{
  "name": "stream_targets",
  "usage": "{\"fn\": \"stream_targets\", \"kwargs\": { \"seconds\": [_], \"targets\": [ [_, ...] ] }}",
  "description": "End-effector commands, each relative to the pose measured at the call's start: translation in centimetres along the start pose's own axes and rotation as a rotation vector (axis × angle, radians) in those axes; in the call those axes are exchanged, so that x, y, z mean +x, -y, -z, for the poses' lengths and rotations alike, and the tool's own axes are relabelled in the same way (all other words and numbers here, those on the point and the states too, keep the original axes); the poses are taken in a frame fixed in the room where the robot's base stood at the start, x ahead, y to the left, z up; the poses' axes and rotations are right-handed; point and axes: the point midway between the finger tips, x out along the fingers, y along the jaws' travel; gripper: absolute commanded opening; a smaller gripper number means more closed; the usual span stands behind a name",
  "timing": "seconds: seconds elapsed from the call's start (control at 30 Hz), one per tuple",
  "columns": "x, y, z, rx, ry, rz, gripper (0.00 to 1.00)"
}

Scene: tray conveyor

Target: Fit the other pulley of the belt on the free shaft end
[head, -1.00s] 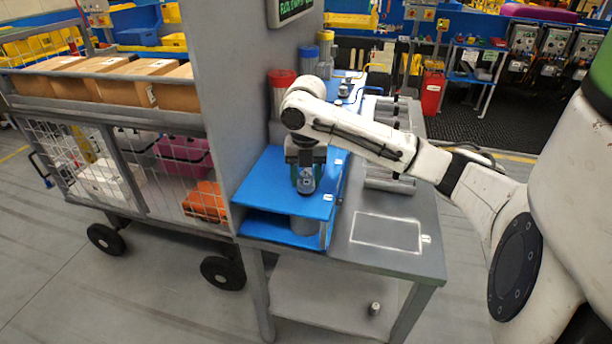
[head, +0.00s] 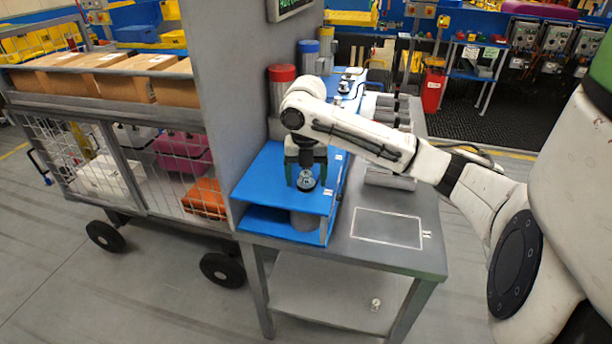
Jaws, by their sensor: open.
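My gripper (head: 306,183) points down over the blue platform (head: 262,184) on the grey bench. Its two fingers are apart, one on each side of a small round metal-grey part (head: 306,181). This part sits on the blue top, under and between the fingers. I cannot tell whether it is the pulley, the shaft end or both together. No belt can be made out. A grey cylinder (head: 305,220) shows below the blue top, in the open front of the platform.
A grey upright panel (head: 225,90) stands close left of the gripper. Red (head: 282,74) and blue-topped (head: 308,47) canisters stand behind it. Grey cylinders (head: 384,118) lie in a rack at right. The white-outlined area (head: 387,228) is bare. A small part (head: 375,304) lies on the lower shelf.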

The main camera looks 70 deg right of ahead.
Motion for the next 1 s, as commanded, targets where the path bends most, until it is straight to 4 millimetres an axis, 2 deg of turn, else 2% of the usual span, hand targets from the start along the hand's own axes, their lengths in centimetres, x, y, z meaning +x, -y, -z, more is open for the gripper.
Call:
{"fn": "stream_targets", "kwargs": {
  "seconds": [0.23, 0.37, 0.8, 1.0],
  "targets": [
    [-0.1, 0.0, 0.0, 0.000, 0.000, 0.000, 0.78],
    [-1.0, -0.1, 0.0, -0.001, 0.001, -0.001, 0.78],
    [-9.0, 0.0, -0.1, 0.000, 0.003, 0.001, 0.78],
    [-10.6, 0.0, -0.1, 0.000, 0.002, 0.001, 0.78]
  ]
}}
